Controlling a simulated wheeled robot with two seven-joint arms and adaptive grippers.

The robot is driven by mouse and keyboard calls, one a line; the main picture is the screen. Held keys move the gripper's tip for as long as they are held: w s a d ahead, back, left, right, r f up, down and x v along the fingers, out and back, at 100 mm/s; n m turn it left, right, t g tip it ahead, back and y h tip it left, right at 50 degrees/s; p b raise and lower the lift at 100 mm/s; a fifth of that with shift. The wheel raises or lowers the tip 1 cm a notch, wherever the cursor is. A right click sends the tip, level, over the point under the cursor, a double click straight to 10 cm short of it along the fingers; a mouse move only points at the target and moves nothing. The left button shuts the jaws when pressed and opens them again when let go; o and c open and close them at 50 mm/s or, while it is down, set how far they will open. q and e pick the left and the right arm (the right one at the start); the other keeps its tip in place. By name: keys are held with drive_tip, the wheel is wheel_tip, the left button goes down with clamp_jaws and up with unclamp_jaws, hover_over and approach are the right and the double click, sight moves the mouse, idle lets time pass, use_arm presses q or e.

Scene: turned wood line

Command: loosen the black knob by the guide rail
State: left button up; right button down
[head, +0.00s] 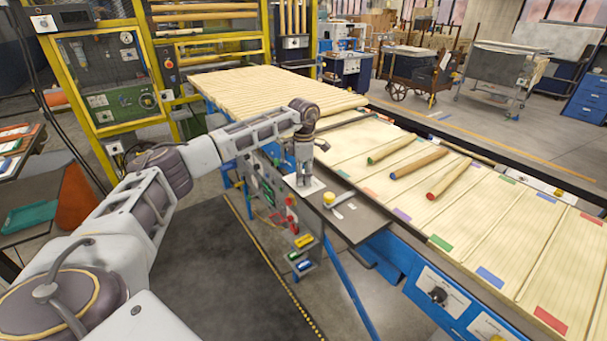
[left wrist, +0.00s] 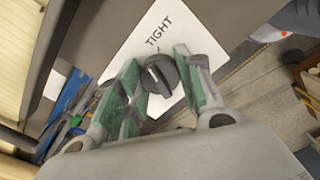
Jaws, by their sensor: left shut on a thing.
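The black knob (left wrist: 160,74) shows in the left wrist view on a white plate (left wrist: 128,48) marked TIGHT. A pale line on the knob lies roughly toward the tick under that word. My left gripper (left wrist: 158,88) has its green-padded fingers on both sides of the knob and is shut on it. In the head view my left gripper (head: 304,182) points down at the white plate (head: 306,191) beside the slatted line, and hides the knob. A dark guide rail (head: 345,123) lies across the line near the wrist. My right gripper is not in view.
A yellow-topped piece (head: 328,198) stands close to the right of the gripper on the dark shelf (head: 352,222). Turned wood pieces (head: 418,163) lie on the slatted line. Another dark knob (head: 438,294) is on the blue front. Red fittings (head: 291,222) hang below the plate.

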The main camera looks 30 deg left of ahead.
use_arm(q)
drive_tip(key=shift+r+n, duration=0.1)
drive_tip(key=shift+n, duration=0.7)
drive_tip(key=shift+n+p, duration=0.5)
drive_tip(key=shift+n, duration=1.1)
drive_tip(key=n+p, duration=0.1)
drive_tip(key=n, duration=0.4)
drive_tip(key=shift+w+n+p, duration=0.1)
drive_tip(key=shift+n+p, duration=0.35)
drive_tip(key=shift+n, duration=0.95)
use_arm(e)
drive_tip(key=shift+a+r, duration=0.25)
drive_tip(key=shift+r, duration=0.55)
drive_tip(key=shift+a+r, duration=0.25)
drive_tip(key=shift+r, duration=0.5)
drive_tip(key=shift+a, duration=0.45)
use_arm(q)
drive_tip(key=o, duration=0.8)
drive_tip(key=shift+o, duration=1.2)
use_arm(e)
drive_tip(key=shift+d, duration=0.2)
